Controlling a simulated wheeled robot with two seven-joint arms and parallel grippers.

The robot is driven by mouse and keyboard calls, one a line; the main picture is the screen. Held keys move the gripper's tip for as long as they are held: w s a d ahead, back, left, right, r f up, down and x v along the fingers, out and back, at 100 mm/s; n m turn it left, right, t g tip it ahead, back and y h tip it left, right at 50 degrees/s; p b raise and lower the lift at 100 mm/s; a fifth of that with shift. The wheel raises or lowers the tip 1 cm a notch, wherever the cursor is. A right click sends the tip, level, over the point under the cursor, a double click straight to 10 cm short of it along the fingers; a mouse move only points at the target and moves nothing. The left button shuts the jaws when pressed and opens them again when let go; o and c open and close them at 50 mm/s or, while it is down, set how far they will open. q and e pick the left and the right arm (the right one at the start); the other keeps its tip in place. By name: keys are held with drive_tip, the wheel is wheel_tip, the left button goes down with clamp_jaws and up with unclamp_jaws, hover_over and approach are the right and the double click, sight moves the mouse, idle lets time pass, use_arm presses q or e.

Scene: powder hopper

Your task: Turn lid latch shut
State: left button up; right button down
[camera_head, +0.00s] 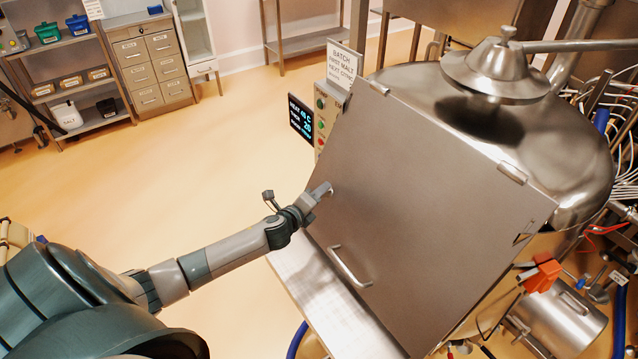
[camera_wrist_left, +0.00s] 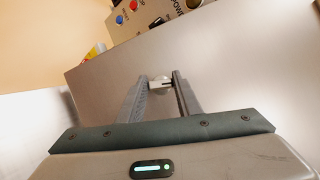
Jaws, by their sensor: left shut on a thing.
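The large square steel lid (camera_head: 425,190) lies closed-looking and sloping over the hopper, with a bar handle (camera_head: 350,266) near its lower left edge. My left gripper (camera_head: 326,190) is at the lid's left edge. In the left wrist view my left gripper (camera_wrist_left: 160,80) has its fingers close together on the small pale metal latch (camera_wrist_left: 160,83), at the lid's edge (camera_wrist_left: 110,70). In the head view the gripper mostly hides the latch. My right gripper is not in view.
A control panel (camera_head: 326,118) with buttons and a dark display (camera_head: 300,118) stands just beyond the lid's left corner. A steel dome with a conical cap (camera_head: 497,70) is behind the lid. A pale ledge (camera_head: 318,290) runs below it. Open floor (camera_head: 200,190) lies left.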

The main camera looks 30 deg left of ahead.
use_arm(q)
drive_tip(key=shift+r+n+g+y+p, duration=0.1)
drive_tip(key=shift+n+g+y+p, duration=0.2)
drive_tip(key=shift+n+g+p, duration=0.9)
drive_tip(key=shift+n+t+b, duration=0.4)
drive_tip(key=shift+n+b, duration=0.1)
drive_tip(key=shift+b, duration=0.05)
drive_tip(key=o, duration=1)
drive_tip(key=shift+o, duration=0.2)
drive_tip(key=shift+s, duration=0.15)
drive_tip(key=b+v, duration=0.5)
drive_tip(key=v, duration=1.2)
